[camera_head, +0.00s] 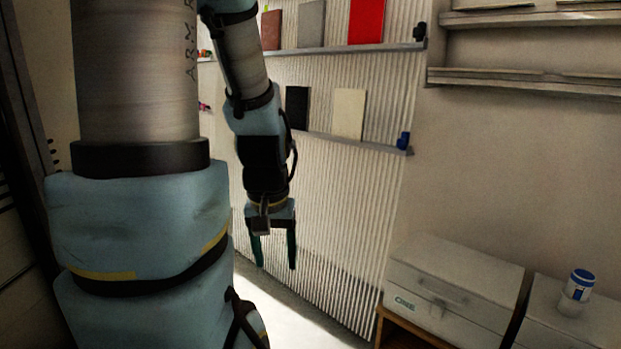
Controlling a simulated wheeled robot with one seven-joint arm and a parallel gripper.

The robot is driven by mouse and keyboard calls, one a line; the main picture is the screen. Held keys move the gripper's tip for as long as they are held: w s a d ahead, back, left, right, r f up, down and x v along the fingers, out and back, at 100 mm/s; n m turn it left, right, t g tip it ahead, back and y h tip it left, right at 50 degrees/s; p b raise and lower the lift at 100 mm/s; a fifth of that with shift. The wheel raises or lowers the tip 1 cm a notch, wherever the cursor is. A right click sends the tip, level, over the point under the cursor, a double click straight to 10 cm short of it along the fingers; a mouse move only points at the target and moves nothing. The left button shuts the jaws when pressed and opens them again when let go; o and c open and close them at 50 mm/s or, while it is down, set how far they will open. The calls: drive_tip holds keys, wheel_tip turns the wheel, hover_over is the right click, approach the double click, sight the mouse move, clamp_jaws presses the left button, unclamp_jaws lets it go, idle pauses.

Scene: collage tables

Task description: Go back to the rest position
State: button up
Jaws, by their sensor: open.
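My gripper (273,251) hangs near the middle of the head view, pointing down. Its two green fingers are apart with nothing between them. It is in front of the lower part of a white ribbed panel (335,205), below the lower shelf, and appears clear of everything around it. My arm's large links fill the left side of the view and hide what is behind them.
Two narrow shelves on the panel, an upper one (330,50) and a lower one (380,143), hold several coloured flat pieces. A grey case (455,283) sits at the lower right on a wooden stand. A blue-lidded jar (578,289) stands on another box beside it.

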wheel_tip(320, 180, up, 16)
drive_tip(key=p, duration=1.3)
drive_tip(key=shift+f, duration=0.2)
